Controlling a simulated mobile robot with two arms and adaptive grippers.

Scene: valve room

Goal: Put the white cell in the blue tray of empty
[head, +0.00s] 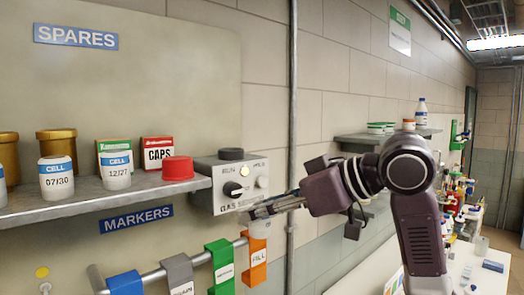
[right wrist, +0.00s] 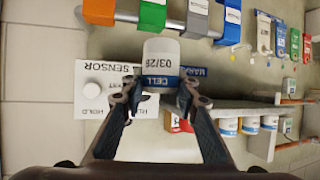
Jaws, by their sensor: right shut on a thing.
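My right gripper (head: 268,208) is shut on a white cell (head: 260,228), in front of the grey control box. In the right wrist view the cell (right wrist: 162,58) sits between the two fingertips (right wrist: 160,92); it has a blue CELL band and reads 03/26, upside down in that picture. Other white cells stand on the shelf at the left of the head view, one marked 07/30 (head: 57,179) and one marked 12/27 (head: 116,172). I cannot make out a blue tray for empty cells in either view. My left gripper is not in view.
A red cap (head: 178,169) is on the shelf (head: 110,199). A cluttered white bench (head: 455,275) is at the right.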

